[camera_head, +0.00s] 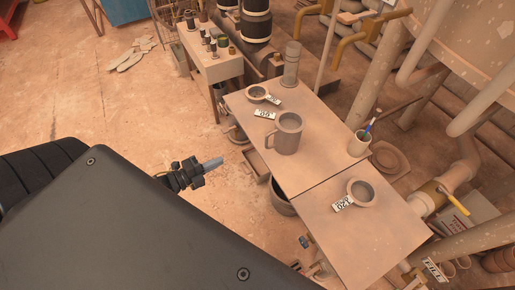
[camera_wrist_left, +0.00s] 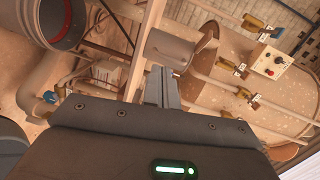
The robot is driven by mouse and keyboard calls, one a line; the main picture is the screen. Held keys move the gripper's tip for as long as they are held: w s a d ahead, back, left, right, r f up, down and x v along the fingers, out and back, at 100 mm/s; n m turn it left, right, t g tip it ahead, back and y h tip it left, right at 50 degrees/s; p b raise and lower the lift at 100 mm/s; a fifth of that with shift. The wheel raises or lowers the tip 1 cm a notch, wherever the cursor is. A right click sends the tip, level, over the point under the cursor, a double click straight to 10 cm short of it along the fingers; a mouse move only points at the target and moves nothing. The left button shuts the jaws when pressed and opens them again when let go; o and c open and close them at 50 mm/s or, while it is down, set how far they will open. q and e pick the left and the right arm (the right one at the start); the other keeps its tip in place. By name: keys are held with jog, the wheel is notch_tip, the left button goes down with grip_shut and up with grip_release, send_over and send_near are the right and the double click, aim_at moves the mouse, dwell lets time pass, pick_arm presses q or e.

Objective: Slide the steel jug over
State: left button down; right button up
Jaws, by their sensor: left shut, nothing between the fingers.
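The steel jug (camera_head: 289,135), a grey-brown cylinder with a handle on its left side, stands upright on the table (camera_head: 310,165), back from its front seam. My left gripper (camera_head: 213,163) is shut and empty, off the table's left side, apart from the jug and to its left. In the left wrist view its closed fingers (camera_wrist_left: 162,87) hold nothing. My right gripper is not in view.
A small bowl (camera_head: 257,94) with tags lies behind the jug. A cup with a blue pen (camera_head: 359,143) stands to its right, and a round dish (camera_head: 361,193) nearer. A tall cylinder (camera_head: 291,64) stands at the back. Pipes (camera_head: 420,50) crowd the right; floor is open left.

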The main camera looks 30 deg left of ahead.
aim_at(266, 141)
pick_arm(q)
notch_tip(266, 141, up, 4)
jog(key=d+m+h, duration=0.2)
jog(key=m, duration=0.1)
jog(key=shift+n, duration=0.3)
jog(key=x, duration=1.3)
jog(key=shift+w+d, duration=0.2)
jog(key=shift+d, duration=0.3)
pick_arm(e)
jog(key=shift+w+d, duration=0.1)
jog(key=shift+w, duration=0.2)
pick_arm(q)
jog(key=shift+w+r, duration=0.1)
